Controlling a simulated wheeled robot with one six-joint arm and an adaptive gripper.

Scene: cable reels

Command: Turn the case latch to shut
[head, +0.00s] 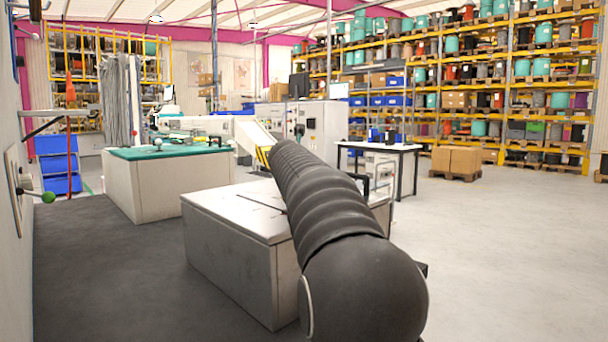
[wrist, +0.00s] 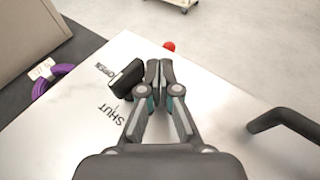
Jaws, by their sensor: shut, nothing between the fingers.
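The white case (head: 228,262) stands in front of me in the head view; my dark arm covers its right part and hides my gripper there. In the wrist view the case top (wrist: 75,130) carries the printed words OPEN (wrist: 104,69) and SHUT (wrist: 112,113). A black latch piece (wrist: 128,78) sits beside OPEN. My gripper (wrist: 159,72) is shut and empty over the case top, its fingertips just right of the latch piece. I cannot tell whether they touch it. A red knob (wrist: 169,46) shows just beyond the fingertips; what it belongs to is partly hidden.
A black bar handle (wrist: 285,122) stands at the right in the wrist view. A purple coil (wrist: 52,78) lies at the left. A green-topped bench (head: 165,152) and a white table (head: 378,147) stand farther back. Open floor (head: 510,250) lies to the right.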

